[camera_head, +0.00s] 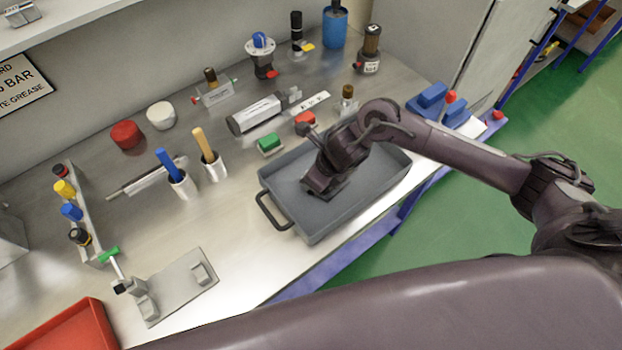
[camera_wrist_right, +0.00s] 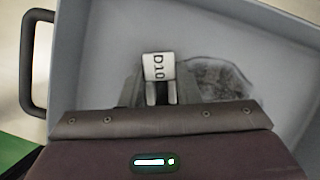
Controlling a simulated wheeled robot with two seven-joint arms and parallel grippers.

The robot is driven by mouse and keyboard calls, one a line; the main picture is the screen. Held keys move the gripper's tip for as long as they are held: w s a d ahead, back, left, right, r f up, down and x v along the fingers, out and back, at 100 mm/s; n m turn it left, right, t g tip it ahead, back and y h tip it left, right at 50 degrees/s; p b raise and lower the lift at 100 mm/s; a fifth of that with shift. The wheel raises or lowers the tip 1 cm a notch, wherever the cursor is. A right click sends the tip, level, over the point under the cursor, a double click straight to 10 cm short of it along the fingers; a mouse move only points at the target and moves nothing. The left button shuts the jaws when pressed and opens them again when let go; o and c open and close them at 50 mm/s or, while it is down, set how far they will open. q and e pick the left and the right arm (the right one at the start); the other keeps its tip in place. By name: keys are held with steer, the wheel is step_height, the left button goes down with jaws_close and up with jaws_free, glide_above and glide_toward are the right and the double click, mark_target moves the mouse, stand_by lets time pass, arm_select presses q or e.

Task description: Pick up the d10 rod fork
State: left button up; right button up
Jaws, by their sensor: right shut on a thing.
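The d10 rod fork (camera_wrist_right: 159,67), a small pale piece marked D10, is between the fingers of my right gripper (camera_wrist_right: 158,92) in the wrist view. My right gripper is shut on it, low inside the grey tray (camera_wrist_right: 225,30). In the head view my right gripper (camera_head: 318,188) points down into the grey tray (camera_head: 290,215), and its wrist hides the fork. I cannot tell whether the fork still touches the tray floor. My left gripper is not in view.
The tray's handle (camera_head: 268,212) is on its left wall. White cups (camera_head: 213,168) with blue and yellow handles stand left. A grey fixture plate (camera_head: 180,285) lies at the front left.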

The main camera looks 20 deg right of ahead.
steer(key=shift+c, duration=0.8)
steer(key=shift+r, duration=0.15)
